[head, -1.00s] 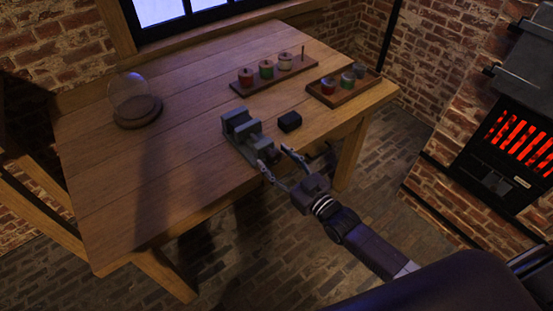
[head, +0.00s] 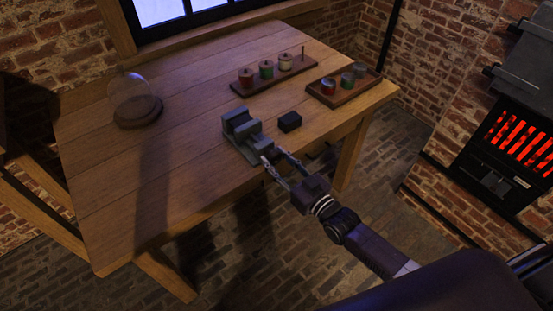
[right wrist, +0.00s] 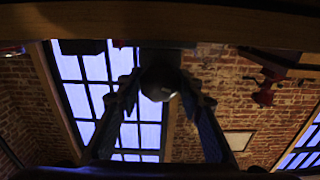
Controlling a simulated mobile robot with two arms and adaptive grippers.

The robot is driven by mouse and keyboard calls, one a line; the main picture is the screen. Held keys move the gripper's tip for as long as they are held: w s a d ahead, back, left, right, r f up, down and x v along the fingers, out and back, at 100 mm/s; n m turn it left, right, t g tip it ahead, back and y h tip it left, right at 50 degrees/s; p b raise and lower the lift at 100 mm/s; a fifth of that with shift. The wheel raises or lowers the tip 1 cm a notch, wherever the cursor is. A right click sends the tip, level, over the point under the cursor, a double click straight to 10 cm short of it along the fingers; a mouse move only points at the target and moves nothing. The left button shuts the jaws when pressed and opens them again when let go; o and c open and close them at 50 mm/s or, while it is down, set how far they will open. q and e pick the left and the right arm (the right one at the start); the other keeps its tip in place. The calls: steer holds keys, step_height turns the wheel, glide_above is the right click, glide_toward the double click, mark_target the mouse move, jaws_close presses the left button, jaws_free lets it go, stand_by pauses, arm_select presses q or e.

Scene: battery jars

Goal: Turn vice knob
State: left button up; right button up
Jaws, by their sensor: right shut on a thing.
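The grey-green vice (head: 241,134) stands at the right front edge of the wooden table. My right gripper (head: 273,156) is at the vice's front end, just off the table edge. In the right wrist view, the dark rounded vice knob (right wrist: 160,82) sits between the two fingertips. The gripper is shut on it. In the head view the knob is mostly hidden by the fingers, and its turn angle cannot be told. My left gripper is not in view.
A small black block (head: 290,121) lies beside the vice. A wooden rack (head: 262,84) with coloured jars and a tray (head: 338,98) with several more stand behind. A glass dome (head: 134,98) is at the left. The table's (head: 180,175) front left is clear.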

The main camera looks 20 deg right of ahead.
steer(key=o, duration=1.2)
steer(key=shift+c, duration=0.2)
steer(key=shift+s, duration=0.1)
steer(key=v, duration=1.1)
steer(key=shift+s+d, duration=0.15)
steer(key=shift+s, duration=0.25)
steer(key=shift+f, duration=0.1)
